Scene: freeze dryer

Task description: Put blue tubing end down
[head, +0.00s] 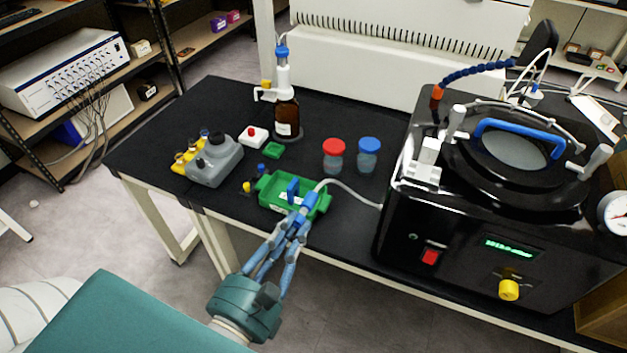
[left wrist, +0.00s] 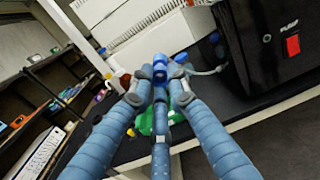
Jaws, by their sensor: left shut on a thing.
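My left gripper (head: 298,217) reaches in from the bottom left and is shut on the blue tubing end (head: 310,201). It is at the front edge of a green tray (head: 271,203), over or just above its right part; I cannot tell whether the end touches the tray. Pale tubing (head: 352,193) runs from the blue end right toward the black freeze dryer (head: 410,253). In the left wrist view the blue end (left wrist: 160,61) sits between the fingertips, with green behind and below. My right gripper does not show.
Red-capped (head: 333,157) and blue-capped (head: 368,156) jars stand behind the tray. A brown bottle (head: 286,115) stands farther back. A grey and yellow block (head: 214,161) is to the left. The black table (head: 215,100) is clear at the back left.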

